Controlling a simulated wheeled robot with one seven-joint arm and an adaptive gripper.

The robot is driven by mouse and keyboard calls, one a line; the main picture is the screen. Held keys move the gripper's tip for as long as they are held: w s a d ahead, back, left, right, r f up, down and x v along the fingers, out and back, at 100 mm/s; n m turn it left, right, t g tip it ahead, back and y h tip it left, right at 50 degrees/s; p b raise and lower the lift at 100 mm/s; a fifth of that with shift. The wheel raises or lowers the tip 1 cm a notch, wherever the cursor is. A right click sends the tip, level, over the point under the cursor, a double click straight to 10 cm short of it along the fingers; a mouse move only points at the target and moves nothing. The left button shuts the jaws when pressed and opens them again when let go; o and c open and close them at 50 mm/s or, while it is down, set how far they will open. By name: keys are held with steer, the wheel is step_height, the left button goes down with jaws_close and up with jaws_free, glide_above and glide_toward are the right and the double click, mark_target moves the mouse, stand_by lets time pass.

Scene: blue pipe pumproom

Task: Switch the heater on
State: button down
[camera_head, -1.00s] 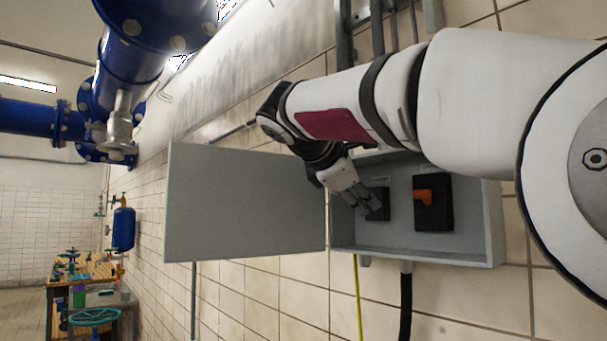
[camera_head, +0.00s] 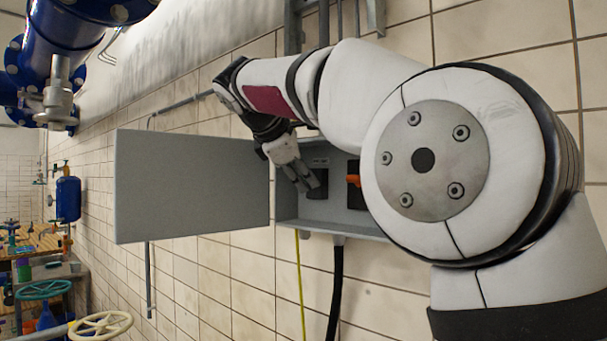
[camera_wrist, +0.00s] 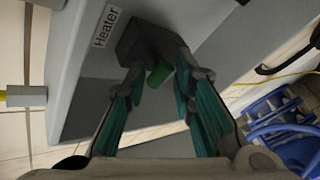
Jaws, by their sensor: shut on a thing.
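The heater switch is a dark block (camera_wrist: 140,38) beside a white "Heater" label (camera_wrist: 106,24) in the wrist view. A small green handle (camera_wrist: 158,75) sticks out from it. My gripper (camera_wrist: 163,80) has its teal-padded fingers on either side of this handle and is shut on it. In the head view my gripper (camera_head: 300,178) reaches into the open grey box (camera_head: 287,208) at the left dark switch (camera_head: 319,184). The fingers hide part of that switch, and its handle cannot be made out there.
A second dark switch with an orange handle (camera_head: 353,181) sits to the right, partly hidden by my arm. The box's open door (camera_head: 190,190) extends left. A yellow cable (camera_head: 300,270) and a black cable (camera_head: 335,290) hang below. Blue pipes (camera_head: 70,30) stand at upper left.

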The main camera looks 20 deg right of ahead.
steer(key=c, duration=1.6)
jaws_free()
steer(key=shift+o, duration=0.2)
steer(key=shift+f+b, duration=0.15)
steer(key=shift+b, duration=0.35)
steer(key=b, duration=0.1)
steer(key=h+b, duration=0.1)
steer(key=shift+w+a+f+t+b, duration=0.1)
steer(key=shift+w+f+t+b, duration=0.05)
steer(key=shift+f+t+b, duration=0.2)
steer(key=shift+t+h+b, duration=0.25)
steer(key=shift+h+b, duration=0.05)
steer(key=shift+b, duration=0.7)
steer(key=b, duration=0.2)
steer(key=h+b, duration=0.1)
steer(key=b, duration=0.1)
steer(key=shift+a+f+t, duration=0.15)
steer(key=shift+f+t, duration=0.15)
